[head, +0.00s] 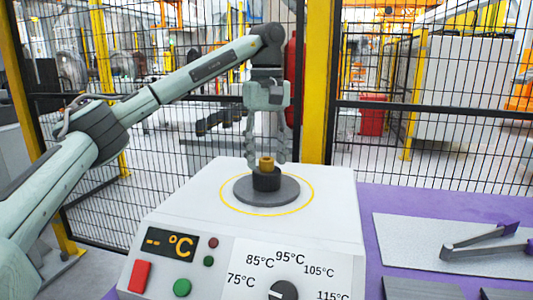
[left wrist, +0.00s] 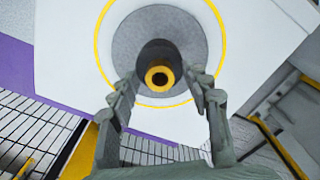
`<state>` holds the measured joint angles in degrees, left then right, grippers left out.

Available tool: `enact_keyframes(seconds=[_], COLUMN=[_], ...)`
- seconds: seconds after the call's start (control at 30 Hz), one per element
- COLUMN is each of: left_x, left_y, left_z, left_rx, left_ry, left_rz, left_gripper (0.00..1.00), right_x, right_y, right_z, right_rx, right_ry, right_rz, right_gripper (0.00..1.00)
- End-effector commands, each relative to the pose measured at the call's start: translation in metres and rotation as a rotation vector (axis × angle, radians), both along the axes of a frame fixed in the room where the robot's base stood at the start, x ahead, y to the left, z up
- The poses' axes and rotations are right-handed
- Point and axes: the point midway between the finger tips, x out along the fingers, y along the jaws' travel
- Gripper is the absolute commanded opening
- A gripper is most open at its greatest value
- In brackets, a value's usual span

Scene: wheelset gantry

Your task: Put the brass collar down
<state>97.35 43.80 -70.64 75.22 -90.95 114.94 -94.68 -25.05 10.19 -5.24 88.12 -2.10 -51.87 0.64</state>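The brass collar (head: 266,163) is a small gold ring. It sits at the top of a dark cylinder (head: 267,182) on the round grey plate (head: 287,192) of a white heater (head: 205,200). In the left wrist view the collar (left wrist: 160,76) shows its dark bore, with the dark cylinder (left wrist: 158,47) around and beyond it. My left gripper (head: 267,160) points straight down over the plate. Its fingers stand on both sides of the collar with a visible gap, open and apart from it. My right gripper is in neither view.
The heater's front has a temperature dial (head: 284,291), a red button (head: 140,276) and a green button (head: 182,288). To the right, tongs (head: 480,240) with purple handles lie on a grey mat (head: 405,245). A mesh fence and yellow post (head: 319,80) stand behind.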

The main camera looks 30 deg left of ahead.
Motion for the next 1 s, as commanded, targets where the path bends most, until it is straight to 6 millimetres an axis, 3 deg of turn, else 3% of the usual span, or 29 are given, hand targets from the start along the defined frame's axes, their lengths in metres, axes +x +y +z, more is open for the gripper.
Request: enact_keyframes(seconds=[0.37, 0.8, 1.0], left_x=[0.001, 0.0, 0.0], left_y=[0.0, 0.0, 0.0], left_z=[0.011, 0.097, 0.119], left_rx=[0.001, 0.003, 0.002], left_ry=[-0.002, -0.005, -0.001], left_rz=[0.001, 0.001, 0.0], left_gripper=[0.48, 0.48, 0.48], right_x=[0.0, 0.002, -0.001], right_y=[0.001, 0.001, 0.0], right_z=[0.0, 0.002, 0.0], right_rx=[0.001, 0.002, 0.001], right_ry=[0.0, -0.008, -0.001], right_rz=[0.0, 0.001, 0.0], right_gripper=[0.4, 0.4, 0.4])
